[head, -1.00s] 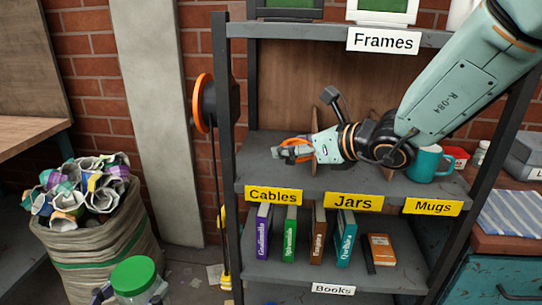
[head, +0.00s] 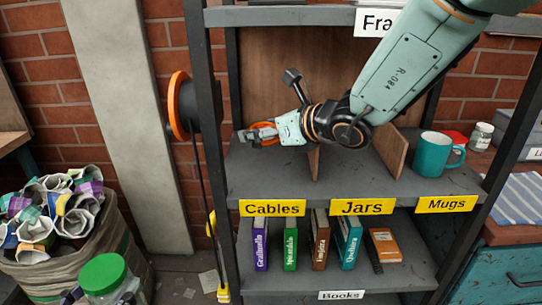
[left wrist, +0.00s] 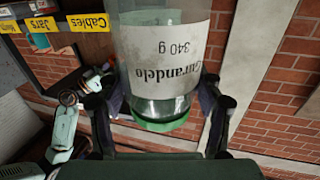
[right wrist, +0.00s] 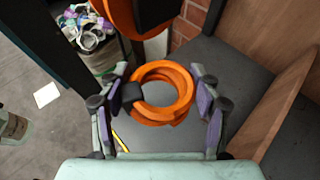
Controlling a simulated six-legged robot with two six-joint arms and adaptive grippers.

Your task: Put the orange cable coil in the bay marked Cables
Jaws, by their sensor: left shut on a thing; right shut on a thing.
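The orange cable coil (head: 263,132) is in my right gripper (head: 262,136), over the left bay of the middle shelf, above the Cables label (head: 272,208). In the right wrist view the coil (right wrist: 162,92) lies between both fingers, with grey shelf board below. I cannot tell whether it touches the board. My left gripper (left wrist: 160,98) is shut on a clear jar (left wrist: 162,110) with a green lid and a white label. The jar's green lid (head: 104,272) shows at the lower left of the head view, away from the shelf; that gripper's fingers are partly cut off.
Wooden dividers (head: 391,152) split the shelf. A teal mug (head: 433,155) stands in the Mugs bay. Books (head: 290,243) stand on the shelf below. A dark upright post (head: 205,120) and an orange-rimmed reel (head: 180,106) are just left of the coil. A sack of rolls (head: 55,250) stands at left.

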